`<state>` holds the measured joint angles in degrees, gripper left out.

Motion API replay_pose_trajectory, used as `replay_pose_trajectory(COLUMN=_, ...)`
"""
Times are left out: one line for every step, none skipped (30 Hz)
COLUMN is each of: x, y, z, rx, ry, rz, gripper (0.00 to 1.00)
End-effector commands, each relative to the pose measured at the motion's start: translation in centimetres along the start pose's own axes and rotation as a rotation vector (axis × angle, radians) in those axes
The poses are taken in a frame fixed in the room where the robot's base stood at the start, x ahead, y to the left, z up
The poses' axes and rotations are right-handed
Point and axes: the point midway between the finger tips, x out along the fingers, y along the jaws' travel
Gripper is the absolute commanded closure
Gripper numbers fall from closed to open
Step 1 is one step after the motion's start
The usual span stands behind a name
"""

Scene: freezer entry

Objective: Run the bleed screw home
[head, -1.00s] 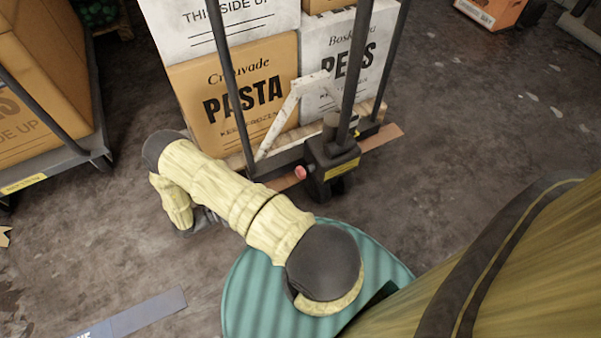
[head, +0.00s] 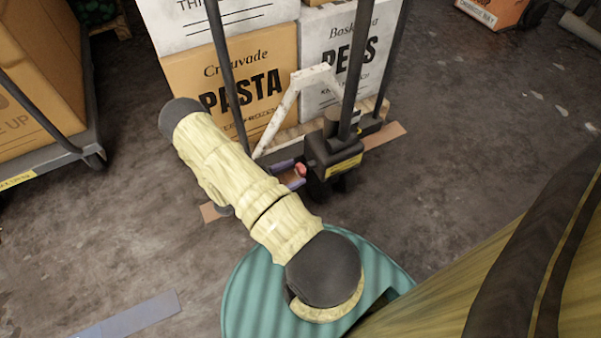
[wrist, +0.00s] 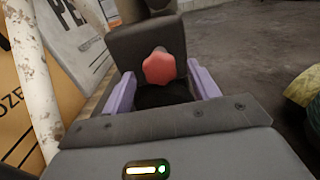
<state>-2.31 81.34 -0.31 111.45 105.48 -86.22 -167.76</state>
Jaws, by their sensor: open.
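The bleed screw has a red knob-like head (wrist: 160,68) and sticks out of the dark pump block (wrist: 140,45) of a pallet truck. In the head view the red head (head: 300,169) shows at the left side of the block (head: 330,150). My gripper (wrist: 163,88) is open, with one purple finger on each side of the red head in the wrist view and a gap on both sides. In the head view its purple fingertips (head: 289,171) are by the screw; my arm hides the rest of the gripper.
A white scuffed bar (wrist: 38,70) rises close to the left of my gripper; it also shows in the head view (head: 278,115). Stacked cartons (head: 230,85) stand behind the block. Dark upright posts (head: 358,60) rise beside it.

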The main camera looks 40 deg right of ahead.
Motion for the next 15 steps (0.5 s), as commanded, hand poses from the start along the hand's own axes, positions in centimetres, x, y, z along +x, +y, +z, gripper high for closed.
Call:
replay_pose_trajectory(x=0.9, y=-0.1, z=-0.4, rx=0.000, ry=0.000, rz=-0.004, gripper=0.40)
replay_pose_trajectory(x=1.4, y=0.0, z=-0.3, rx=0.000, ry=0.000, rz=-0.003, gripper=0.40)
replay_pose_trajectory(x=1.9, y=0.0, z=-0.3, rx=0.001, ry=-0.001, rz=-0.003, gripper=0.40)
replay_pose_trajectory(x=2.2, y=0.0, z=-0.3, rx=0.002, ry=0.000, rz=-0.002, gripper=0.40)
replay_pose_trajectory(x=2.5, y=0.0, z=-0.2, rx=0.002, ry=0.000, rz=-0.002, gripper=0.40)
replay_pose_trajectory(x=2.8, y=0.0, z=-0.2, rx=0.001, ry=0.001, rz=-0.001, gripper=0.40)
replay_pose_trajectory(x=3.0, y=0.0, z=-0.2, rx=0.001, ry=0.001, rz=-0.001, gripper=0.40)
replay_pose_trajectory(x=3.1, y=0.0, z=-0.1, rx=0.001, ry=0.001, rz=-0.002, gripper=0.40)
replay_pose_trajectory(x=3.3, y=0.0, z=-0.1, rx=0.000, ry=0.001, rz=-0.002, gripper=0.40)
replay_pose_trajectory(x=3.3, y=0.0, z=-0.1, rx=0.000, ry=0.001, rz=-0.002, gripper=0.40)
replay_pose_trajectory(x=3.3, y=0.0, z=0.0, rx=0.000, ry=0.001, rz=-0.002, gripper=0.40)
replay_pose_trajectory(x=3.3, y=0.0, z=0.0, rx=0.000, ry=0.001, rz=-0.001, gripper=0.40)
replay_pose_trajectory(x=3.3, y=0.0, z=0.0, rx=0.000, ry=0.001, rz=-0.001, gripper=0.40)
replay_pose_trajectory(x=3.3, y=0.0, z=0.0, rx=0.000, ry=0.001, rz=-0.001, gripper=0.40)
replay_pose_trajectory(x=3.3, y=0.0, z=0.0, rx=0.000, ry=0.001, rz=-0.001, gripper=0.40)
